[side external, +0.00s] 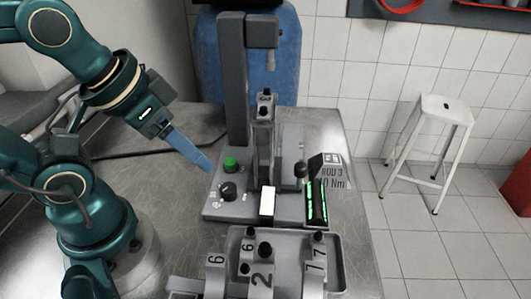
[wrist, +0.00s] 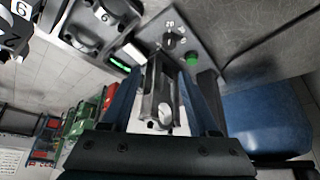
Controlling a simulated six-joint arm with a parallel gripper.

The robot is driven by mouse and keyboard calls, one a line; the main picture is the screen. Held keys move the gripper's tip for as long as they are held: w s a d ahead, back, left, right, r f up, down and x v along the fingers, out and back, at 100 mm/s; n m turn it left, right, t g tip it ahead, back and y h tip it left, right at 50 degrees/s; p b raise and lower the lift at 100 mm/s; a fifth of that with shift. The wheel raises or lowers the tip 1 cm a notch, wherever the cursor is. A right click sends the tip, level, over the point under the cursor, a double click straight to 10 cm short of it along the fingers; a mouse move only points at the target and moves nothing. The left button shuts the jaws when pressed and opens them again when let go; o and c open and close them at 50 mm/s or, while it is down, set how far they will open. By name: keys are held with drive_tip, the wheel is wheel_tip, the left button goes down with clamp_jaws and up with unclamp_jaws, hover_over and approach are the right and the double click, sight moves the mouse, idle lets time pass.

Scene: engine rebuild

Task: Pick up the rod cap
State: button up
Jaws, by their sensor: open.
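I cannot tell for certain which piece is the rod cap. In the wrist view, numbered parts show at the upper left, cut by the frame edge. My gripper (side external: 208,167) has blue fingers and points down and right, left of the grey fixture. In the wrist view the open fingers (wrist: 163,73) appear on both sides of a grey metal fixture part (wrist: 158,95). I see nothing held.
The grey fixture has a tall column (side external: 232,80), a green button (side external: 231,163), a black knob (side external: 227,190) and a lit green display (side external: 317,203). A blue barrel (side external: 207,75) stands behind. A white stool (side external: 447,108) is off to the right.

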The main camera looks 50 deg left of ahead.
drive_tip(key=shift+r, duration=0.1)
wheel_tip(320, 180, up, 8)
drive_tip(key=n+t+y, duration=0.4)
drive_tip(key=n+y, duration=0.5)
drive_tip(key=y, duration=0.1)
hover_over(265, 100)
drive_tip(key=s+d, duration=0.3)
drive_tip(key=shift+d+r, duration=0.1)
drive_tip(key=shift+d, duration=0.1)
wheel_tip(265, 100, down, 4)
drive_tip(key=shift+a+f, duration=0.15)
drive_tip(key=shift+f, duration=0.1)
drive_tip(key=shift+w+a+f, duration=0.1)
drive_tip(key=shift+a+f, duration=0.05)
drive_tip(key=shift+f, duration=0.1)
drive_tip(key=shift+h, duration=0.3)
drive_tip(key=shift+x, duration=2.4)
clamp_jaws()
